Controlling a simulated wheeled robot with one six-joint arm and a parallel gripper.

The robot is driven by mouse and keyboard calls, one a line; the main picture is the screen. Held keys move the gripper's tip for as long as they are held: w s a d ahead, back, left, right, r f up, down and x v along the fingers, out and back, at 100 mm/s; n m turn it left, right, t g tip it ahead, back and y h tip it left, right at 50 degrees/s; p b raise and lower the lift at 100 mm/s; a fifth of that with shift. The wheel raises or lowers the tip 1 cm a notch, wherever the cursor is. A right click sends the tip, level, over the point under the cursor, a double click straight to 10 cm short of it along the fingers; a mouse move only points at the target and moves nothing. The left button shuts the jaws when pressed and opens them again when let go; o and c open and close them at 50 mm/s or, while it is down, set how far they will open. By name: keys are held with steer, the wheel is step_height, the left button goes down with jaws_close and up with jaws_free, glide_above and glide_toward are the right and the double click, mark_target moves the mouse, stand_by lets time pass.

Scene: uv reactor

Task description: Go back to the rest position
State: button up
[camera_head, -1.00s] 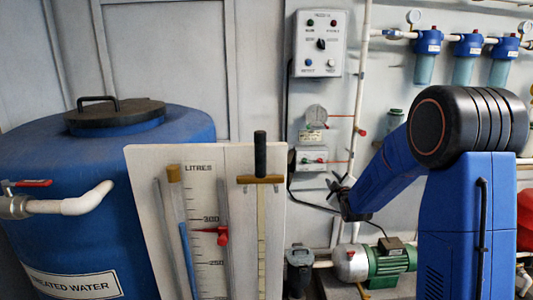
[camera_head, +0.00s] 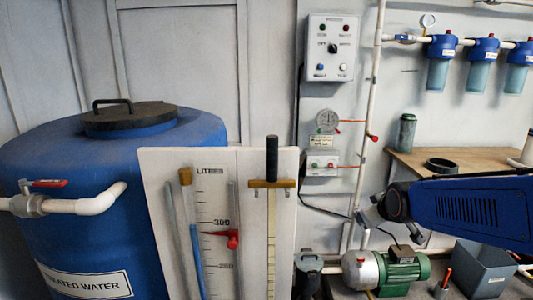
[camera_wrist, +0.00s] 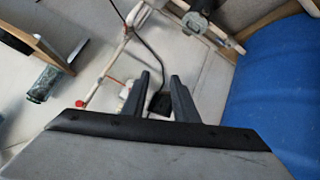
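My gripper (camera_wrist: 160,76) shows in the wrist view as two dark fingers with a gap between them. It is open. A small dark box (camera_wrist: 159,102) shows in the gap, and I cannot tell how far beyond the fingers it is. In the head view my gripper (camera_head: 372,213) is a small grey end on my blue arm, in front of the wall pipe and above the green pump (camera_head: 403,272). It seems to hold nothing.
A blue tank (camera_head: 90,190) stands left, with a gauge board (camera_head: 165,170) beside it. A control box (camera_head: 331,47) and blue filters (camera_head: 441,48) are on the wall. A wooden shelf (camera_head: 455,160) bears a green jar (camera_head: 406,132). A grey bin (camera_head: 483,268) stands low right.

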steer(key=s+f+m+g, duration=0.2)
steer(key=s, duration=1.2)
steer(key=s+a+f+m+g, duration=0.1)
steer(key=s+m+g, duration=0.1)
steer(key=s, duration=1.2)
steer(key=shift+s+f+m+g, duration=0.15)
steer(key=shift+f+m+g, duration=0.2)
steer(key=shift+g, duration=0.25)
steer(key=shift+a, duration=0.1)
